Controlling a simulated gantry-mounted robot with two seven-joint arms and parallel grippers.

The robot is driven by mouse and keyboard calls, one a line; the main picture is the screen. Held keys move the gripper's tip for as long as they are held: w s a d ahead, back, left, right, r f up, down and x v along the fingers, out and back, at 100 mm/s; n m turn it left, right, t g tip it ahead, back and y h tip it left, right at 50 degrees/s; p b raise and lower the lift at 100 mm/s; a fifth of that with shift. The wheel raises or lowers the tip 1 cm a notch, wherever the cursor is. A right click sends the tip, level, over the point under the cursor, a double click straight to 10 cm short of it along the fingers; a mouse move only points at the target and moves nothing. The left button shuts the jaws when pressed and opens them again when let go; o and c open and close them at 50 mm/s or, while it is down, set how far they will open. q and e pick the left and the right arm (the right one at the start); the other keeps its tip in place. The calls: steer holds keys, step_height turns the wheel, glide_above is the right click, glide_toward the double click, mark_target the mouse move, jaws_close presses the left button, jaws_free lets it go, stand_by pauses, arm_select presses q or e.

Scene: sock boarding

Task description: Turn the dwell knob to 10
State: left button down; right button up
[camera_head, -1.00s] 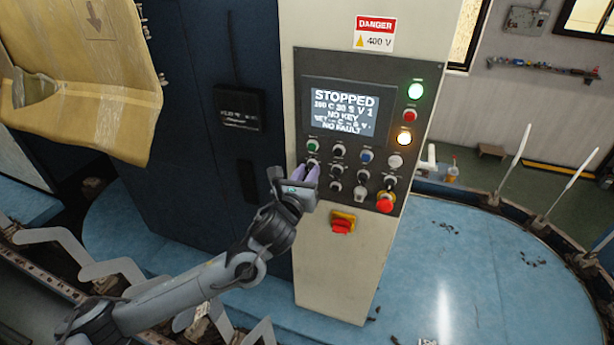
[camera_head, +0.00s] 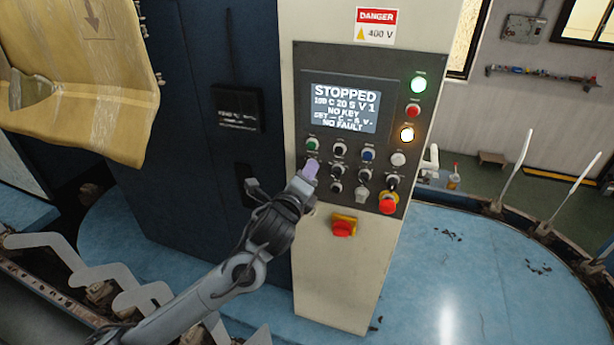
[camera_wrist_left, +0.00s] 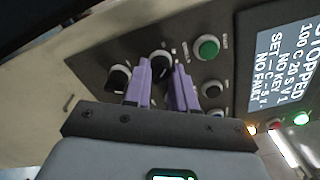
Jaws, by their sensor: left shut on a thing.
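The control panel (camera_head: 350,65) stands on the cream cabinet, with a screen (camera_head: 341,107) that reads STOPPED, a line with 20 S and V 1, NO KEY and NO FAULT. My left gripper (camera_head: 308,171) is at the panel's left column of controls, below the green button (camera_head: 312,144). In the left wrist view its purple fingers (camera_wrist_left: 162,84) are shut on a black knob (camera_wrist_left: 161,62), one on either side. The fingers hide part of the knob, and its label is too small to read. My right gripper is not in view.
Other small knobs and buttons crowd close beside the gripper, including another black knob (camera_wrist_left: 118,79). A red emergency stop (camera_head: 387,204) sits lower right, and a red-yellow switch (camera_head: 343,227) is below the panel. A blue round deck (camera_head: 450,270) surrounds the cabinet.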

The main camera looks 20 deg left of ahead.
arm_select(q)
steer(key=shift+n, duration=1.9)
steer(key=c, duration=0.9)
jaws_free()
steer(key=shift+s, duration=0.1)
steer(key=shift+s+d+b, duration=0.1)
steer(key=shift+s+b, duration=1.7)
steer(key=shift+s, duration=3.55)
